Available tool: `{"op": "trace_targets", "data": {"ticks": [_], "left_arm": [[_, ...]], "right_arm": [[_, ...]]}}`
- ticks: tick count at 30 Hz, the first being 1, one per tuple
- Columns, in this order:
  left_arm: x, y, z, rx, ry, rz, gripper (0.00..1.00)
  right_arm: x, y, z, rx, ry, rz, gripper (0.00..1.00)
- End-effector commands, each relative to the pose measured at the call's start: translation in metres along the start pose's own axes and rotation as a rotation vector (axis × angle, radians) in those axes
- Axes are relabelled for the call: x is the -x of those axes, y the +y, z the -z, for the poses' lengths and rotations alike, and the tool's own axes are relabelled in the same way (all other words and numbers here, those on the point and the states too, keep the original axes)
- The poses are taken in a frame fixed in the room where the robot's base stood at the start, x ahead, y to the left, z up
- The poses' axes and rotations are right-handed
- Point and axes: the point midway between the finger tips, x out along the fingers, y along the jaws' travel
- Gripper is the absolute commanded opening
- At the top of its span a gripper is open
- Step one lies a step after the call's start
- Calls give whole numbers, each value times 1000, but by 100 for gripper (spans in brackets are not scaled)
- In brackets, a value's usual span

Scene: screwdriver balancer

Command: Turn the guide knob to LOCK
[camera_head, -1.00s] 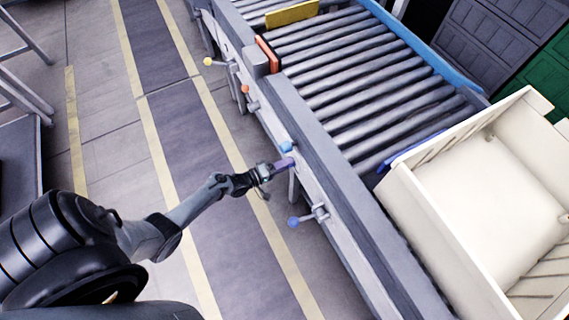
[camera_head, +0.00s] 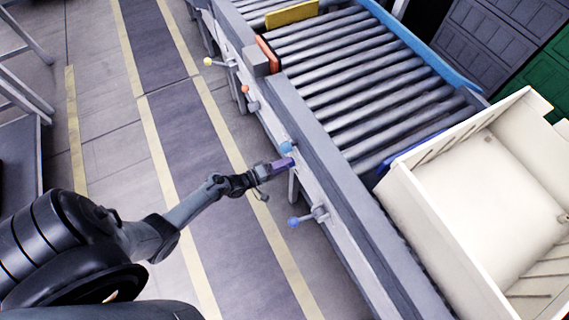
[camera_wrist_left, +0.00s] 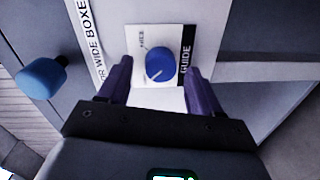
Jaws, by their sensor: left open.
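The guide knob (camera_wrist_left: 160,66) is a round blue dial on a white plate marked GUIDE in the left wrist view. A pale pointer line on it runs toward its lower left. Small print near its upper left is too blurred to read surely. My left gripper (camera_wrist_left: 160,75) is open, with one purple finger on each side of the knob; I cannot tell whether either touches it. In the head view the left gripper (camera_head: 290,163) is at the conveyor's side panel and hides the knob. My right gripper is not in view.
A blue ball handle (camera_wrist_left: 42,77) stands out left of the plate in the wrist view. Blue (camera_head: 294,222), red (camera_head: 245,89) and yellow (camera_head: 208,62) ball levers stick out along the conveyor side. A cream bin (camera_head: 430,205) stands at right. The floor aisle is clear.

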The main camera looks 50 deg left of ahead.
Motion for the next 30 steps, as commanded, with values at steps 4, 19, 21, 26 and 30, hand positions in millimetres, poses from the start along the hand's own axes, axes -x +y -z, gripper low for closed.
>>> {"op": "trace_targets", "data": {"ticks": [4,19,21,26,30], "left_arm": [[24,1,0,0,0,3,64],[93,1,0,0,-1,0,64],[96,1,0,0,-1,0,64],[98,0,0,0,0,0,64],[98,0,0,0,0,0,64]], "right_arm": [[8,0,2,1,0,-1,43],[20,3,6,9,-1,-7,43],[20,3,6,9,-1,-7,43],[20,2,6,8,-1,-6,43],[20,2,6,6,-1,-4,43]]}}
